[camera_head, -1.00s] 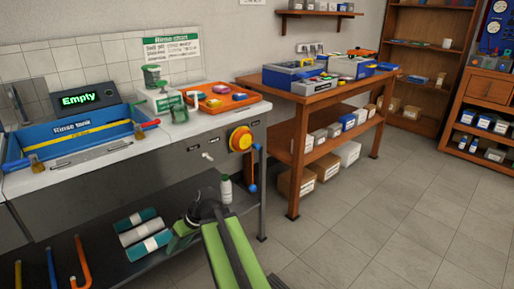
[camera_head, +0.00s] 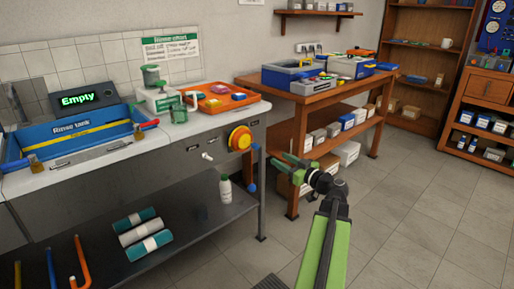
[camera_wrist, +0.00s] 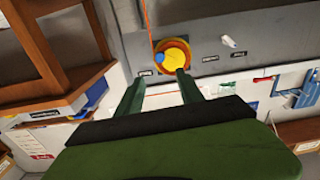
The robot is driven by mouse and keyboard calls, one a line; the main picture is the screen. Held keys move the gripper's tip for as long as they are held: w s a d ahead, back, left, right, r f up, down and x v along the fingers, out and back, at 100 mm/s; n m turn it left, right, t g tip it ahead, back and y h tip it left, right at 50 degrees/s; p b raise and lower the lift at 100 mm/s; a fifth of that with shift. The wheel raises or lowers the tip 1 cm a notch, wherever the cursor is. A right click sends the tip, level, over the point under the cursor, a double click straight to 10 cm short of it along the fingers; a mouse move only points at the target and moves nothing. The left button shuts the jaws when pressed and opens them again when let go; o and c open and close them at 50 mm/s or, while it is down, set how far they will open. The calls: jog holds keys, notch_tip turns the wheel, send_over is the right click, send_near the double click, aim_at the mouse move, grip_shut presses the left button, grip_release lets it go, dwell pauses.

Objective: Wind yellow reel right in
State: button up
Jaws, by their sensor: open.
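The yellow reel (camera_head: 240,139), with an orange rim, sits on the grey front panel of the rinse bench. A blue ball knob (camera_head: 252,187) shows below it to the right, near an upright blue piece beside the bench end. My gripper (camera_head: 283,160) is open and empty, in front of the panel and to the right of the reel, apart from it. In the wrist view, which looks upside down, the reel (camera_wrist: 175,58) shows beyond my gripper (camera_wrist: 160,80), close to the tip of the right finger. A blue round part covers its left edge.
The rinse tank (camera_head: 75,135) and an orange tray (camera_head: 219,97) sit on the bench top. A white bottle (camera_head: 225,188) stands on the lower shelf. A wooden table (camera_head: 310,95) with boxes is behind my arm. The floor at right is clear.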

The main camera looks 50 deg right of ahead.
aim_at(258, 147)
jog(key=w, duration=0.9)
jog(key=w+d, duration=0.1)
jog(key=w, duration=0.4)
jog(key=shift+w, duration=0.25)
jog(key=shift+c, duration=0.2)
grip_shut()
